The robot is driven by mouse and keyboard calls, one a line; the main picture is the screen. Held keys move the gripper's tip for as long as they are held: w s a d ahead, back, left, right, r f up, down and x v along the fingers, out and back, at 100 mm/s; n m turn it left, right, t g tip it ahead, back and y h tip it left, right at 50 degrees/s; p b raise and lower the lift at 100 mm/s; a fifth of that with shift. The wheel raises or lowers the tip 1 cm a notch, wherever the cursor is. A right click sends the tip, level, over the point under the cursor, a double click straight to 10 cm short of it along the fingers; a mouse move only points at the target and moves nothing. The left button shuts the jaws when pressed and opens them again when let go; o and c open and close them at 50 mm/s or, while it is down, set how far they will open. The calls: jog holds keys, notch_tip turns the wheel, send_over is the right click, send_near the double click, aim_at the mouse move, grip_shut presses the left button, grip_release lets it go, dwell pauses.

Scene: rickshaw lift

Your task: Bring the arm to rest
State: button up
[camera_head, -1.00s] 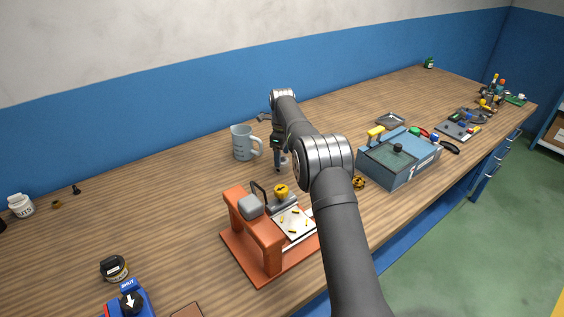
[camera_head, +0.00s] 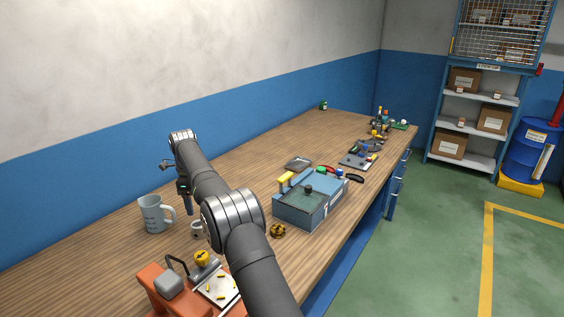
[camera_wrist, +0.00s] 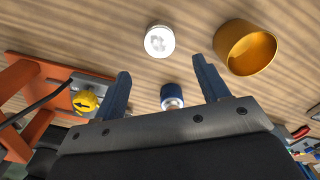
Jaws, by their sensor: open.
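My arm reaches from the bottom of the head view over the workbench (camera_head: 100,268). My gripper (camera_head: 189,210) points down beside a grey mug (camera_head: 153,215), just to its right. In the wrist view my gripper (camera_wrist: 164,87) is open, with its two dark fingers well apart. A small blue and white piece (camera_wrist: 172,97) shows between the fingers in that view; I cannot tell how far below them it is. A round white-topped piece (camera_wrist: 159,41) and a brass-coloured cup (camera_wrist: 245,48) are beyond the fingers, apart from them.
An orange fixture (camera_head: 160,287) with a yellow knob (camera_head: 202,257) stands at the bench front. A blue-grey box (camera_head: 310,205) is right of my arm. Tools and small parts lie farther along the bench. A shelf rack (camera_head: 478,120) and blue drum (camera_head: 533,150) stand beyond open floor.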

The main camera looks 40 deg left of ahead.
aim_at(198, 224)
notch_tip(198, 224, down, 11)
jog(key=shift+f, duration=0.15)
jog(key=shift+r, duration=2.2)
